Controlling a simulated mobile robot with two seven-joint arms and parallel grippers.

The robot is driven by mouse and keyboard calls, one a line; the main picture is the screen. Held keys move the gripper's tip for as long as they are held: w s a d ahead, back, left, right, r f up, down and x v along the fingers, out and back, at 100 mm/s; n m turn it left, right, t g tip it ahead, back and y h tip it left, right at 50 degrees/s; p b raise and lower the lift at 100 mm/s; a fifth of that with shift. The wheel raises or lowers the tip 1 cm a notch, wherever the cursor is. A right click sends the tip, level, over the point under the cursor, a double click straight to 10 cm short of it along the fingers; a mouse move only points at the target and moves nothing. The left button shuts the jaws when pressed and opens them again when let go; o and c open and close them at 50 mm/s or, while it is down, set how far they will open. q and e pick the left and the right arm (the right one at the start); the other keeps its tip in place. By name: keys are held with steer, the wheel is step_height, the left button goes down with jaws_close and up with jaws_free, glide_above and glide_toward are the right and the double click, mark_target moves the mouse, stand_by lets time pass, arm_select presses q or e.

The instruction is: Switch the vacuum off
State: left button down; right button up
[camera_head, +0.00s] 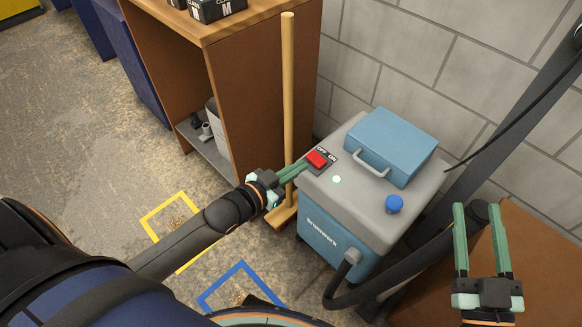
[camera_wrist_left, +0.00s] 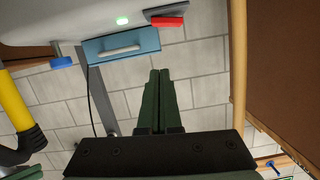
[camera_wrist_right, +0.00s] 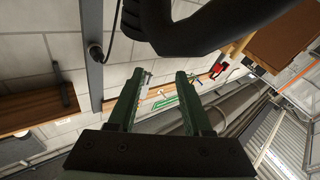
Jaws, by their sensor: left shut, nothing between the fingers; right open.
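The vacuum (camera_head: 330,240) is a blue box with a grey top, standing by the block wall. Its red rocker switch (camera_head: 317,159) sits on a dark plate marked OFF and ON at the top's left corner; I cannot tell which way it is tilted. A pale green light (camera_head: 337,179) glows near it, also in the left wrist view (camera_wrist_left: 122,20). My left gripper (camera_head: 305,165) is shut and empty, its tips just left of the switch; contact cannot be told. The left wrist view shows the red switch (camera_wrist_left: 167,21) beyond the fingertips. My right gripper (camera_head: 477,208) is open and empty at the right.
A wooden broom handle (camera_head: 288,90) stands upright beside my left gripper. A brown open cabinet (camera_head: 265,95) is behind it. The vacuum carries a blue lid with a handle (camera_head: 395,140) and a blue knob (camera_head: 394,203). A black hose (camera_head: 345,300) curves at its right. Yellow and blue floor squares lie left.

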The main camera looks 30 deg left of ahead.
arm_select(q)
steer(key=shift+v, duration=0.95)
arm_select(e)
step_height(320, 180, down, 3)
steer(key=shift+w+d+f+m+g+h, duration=0.1)
steer(key=shift+m+g+h, duration=0.25)
steer(key=shift+g, duration=0.25)
